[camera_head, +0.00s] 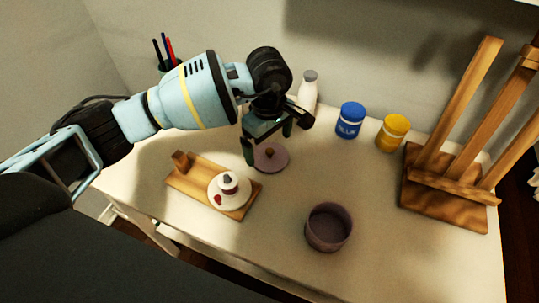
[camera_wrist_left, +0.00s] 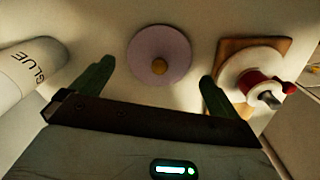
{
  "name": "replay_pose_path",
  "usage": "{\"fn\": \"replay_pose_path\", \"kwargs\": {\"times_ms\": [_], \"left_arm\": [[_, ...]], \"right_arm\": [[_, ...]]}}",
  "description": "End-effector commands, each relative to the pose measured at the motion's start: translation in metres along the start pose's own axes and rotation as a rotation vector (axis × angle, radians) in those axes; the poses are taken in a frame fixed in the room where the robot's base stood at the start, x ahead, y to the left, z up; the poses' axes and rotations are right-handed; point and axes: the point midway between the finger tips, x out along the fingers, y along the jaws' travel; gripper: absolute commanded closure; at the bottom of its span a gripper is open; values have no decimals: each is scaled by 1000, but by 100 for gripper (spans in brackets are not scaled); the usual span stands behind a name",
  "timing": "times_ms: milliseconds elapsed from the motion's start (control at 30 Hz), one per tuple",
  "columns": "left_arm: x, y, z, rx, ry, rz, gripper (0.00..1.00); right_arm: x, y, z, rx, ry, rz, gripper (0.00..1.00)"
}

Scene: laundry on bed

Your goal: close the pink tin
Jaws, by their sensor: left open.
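The pink tin (camera_head: 329,229) stands open on the table at the lower right of the middle in the head view, and its inside looks empty. Its round pink lid (camera_head: 275,161) with a small wooden knob lies apart from it, farther back on the table. The lid (camera_wrist_left: 146,48) also shows in the left wrist view, with the knob (camera_wrist_left: 159,66) facing the camera. My left gripper (camera_head: 268,143) is open and empty above the lid. In the left wrist view its fingers (camera_wrist_left: 152,82) are spread, with the lid beyond and between them. My right gripper is not in view.
A wooden board (camera_head: 190,184) with a white plate and small items lies left of the lid. A white bottle (camera_head: 308,88), a blue jar (camera_head: 350,121) and a yellow jar (camera_head: 392,133) stand behind. A wooden easel (camera_head: 445,185) stands at right. Table around the tin is clear.

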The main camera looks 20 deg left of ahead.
Motion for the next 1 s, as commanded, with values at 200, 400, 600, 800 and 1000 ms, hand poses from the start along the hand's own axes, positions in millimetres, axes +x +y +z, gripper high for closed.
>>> {"fn": "replay_pose_path", "kwargs": {"times_ms": [200,400,600,800,1000], "left_arm": [[29,0,2,-1,0,-2,0],[31,1,1,0,0,0,0],[31,1,1,0,0,0,5],[31,1,1,0,0,0,31],[31,1,1,0,0,0,38]], "right_arm": [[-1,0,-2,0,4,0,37],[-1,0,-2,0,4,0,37],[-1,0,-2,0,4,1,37],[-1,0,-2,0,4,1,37],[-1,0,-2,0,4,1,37]]}}
